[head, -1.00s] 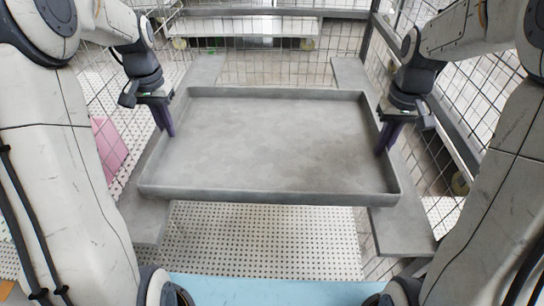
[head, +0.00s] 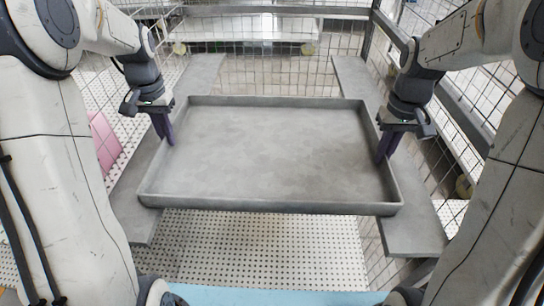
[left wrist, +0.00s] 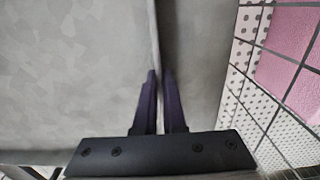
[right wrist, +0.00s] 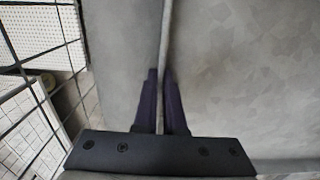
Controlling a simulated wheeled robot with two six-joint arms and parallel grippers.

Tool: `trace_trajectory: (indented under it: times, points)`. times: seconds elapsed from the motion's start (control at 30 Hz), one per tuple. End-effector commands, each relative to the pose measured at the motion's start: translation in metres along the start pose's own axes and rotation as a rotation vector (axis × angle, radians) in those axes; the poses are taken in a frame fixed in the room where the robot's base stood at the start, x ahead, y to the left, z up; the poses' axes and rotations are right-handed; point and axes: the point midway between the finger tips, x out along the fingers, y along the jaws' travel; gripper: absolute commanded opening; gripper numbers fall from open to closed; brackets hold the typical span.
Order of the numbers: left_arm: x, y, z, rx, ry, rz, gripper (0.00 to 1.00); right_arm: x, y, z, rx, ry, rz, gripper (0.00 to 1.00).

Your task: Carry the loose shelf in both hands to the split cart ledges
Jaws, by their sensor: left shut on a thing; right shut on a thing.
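The loose shelf (head: 270,150) is a grey rectangular tray with a low rim. It lies across the left ledge (head: 135,215) and the right ledge (head: 412,225), both grey strips along the cart sides. Whether it touches them or hovers just above, I cannot tell. My left gripper (head: 168,140) is shut on the shelf's left rim; its fingers (left wrist: 158,100) straddle the rim in the left wrist view. My right gripper (head: 382,158) is shut on the right rim, and its fingers (right wrist: 163,100) straddle it in the right wrist view. The shelf's underside is hidden.
Wire mesh walls (head: 470,90) with grey posts enclose the cart's sides and back. A perforated white deck (head: 265,245) shows below the shelf. A pink object (head: 104,140) is beyond the left mesh. A light blue edge (head: 270,294) runs along the front.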

Motion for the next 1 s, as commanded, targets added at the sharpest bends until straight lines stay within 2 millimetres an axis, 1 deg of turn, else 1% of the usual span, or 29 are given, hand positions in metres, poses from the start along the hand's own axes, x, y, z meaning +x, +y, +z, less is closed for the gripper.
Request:
trace_trajectory:
  times: [0.07,0.1,0.13,0.17,0.47,0.57,0.67,0.9,1.0]
  points:
    - [0.006,0.0,-0.001,0.0,0.003,-0.001,0.0,0.007,0.0,-0.001,0.0,0.003,0.001,0.0]
    - [0.003,0.0,0.0,0.0,0.001,0.0,0.23,0.004,0.0,0.0,0.0,0.001,0.0,0.23]
    - [0.003,0.0,0.0,0.0,0.001,0.0,0.34,0.003,0.0,0.0,0.0,0.001,0.0,0.34]
    - [0.003,0.0,0.0,0.0,0.001,0.0,0.37,0.003,0.0,0.0,0.0,0.0,0.0,0.37]
    - [0.002,0.0,0.0,0.0,0.001,0.0,0.37,0.003,0.0,0.0,0.0,0.0,0.0,0.37]
    - [-0.004,0.0,-0.001,0.0,0.004,-0.001,0.37,0.003,0.0,0.0,0.0,0.0,0.0,0.37]
    - [-0.019,0.0,-0.001,0.0,0.006,-0.001,0.37,0.003,0.0,0.0,0.0,0.0,0.0,0.37]
    - [-0.07,0.0,-0.002,0.0,0.006,-0.002,0.37,0.003,0.0,0.0,0.0,0.0,0.0,0.37]
    - [-0.089,0.0,-0.001,0.0,0.005,-0.001,0.37,0.003,0.0,0.0,0.0,0.0,0.0,0.37]
